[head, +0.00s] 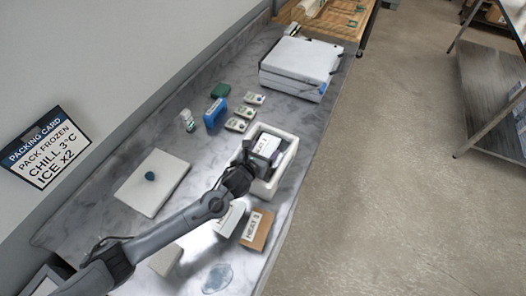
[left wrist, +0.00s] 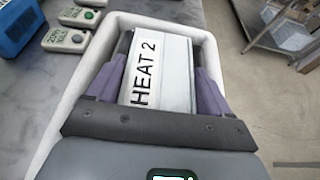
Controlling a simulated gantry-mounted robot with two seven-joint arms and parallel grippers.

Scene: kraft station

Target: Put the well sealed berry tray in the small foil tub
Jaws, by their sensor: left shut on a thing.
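My left gripper (head: 262,157) is shut on a pale box labelled HEAT 2 (left wrist: 175,70). In the left wrist view its purple fingers press on both sides of the box. The box is at the mouth of a white thick-walled tub (head: 288,165), whose rim also shows in the left wrist view (left wrist: 213,62). I cannot tell whether the box touches the tub's floor. No thing in view can be made out as a berry tray or as a foil tub. My right gripper is not in view.
A brown HEAT 3 box (head: 259,231) and a pale box (head: 229,219) stand near the tub. A packing card (head: 44,147) is on the wall.

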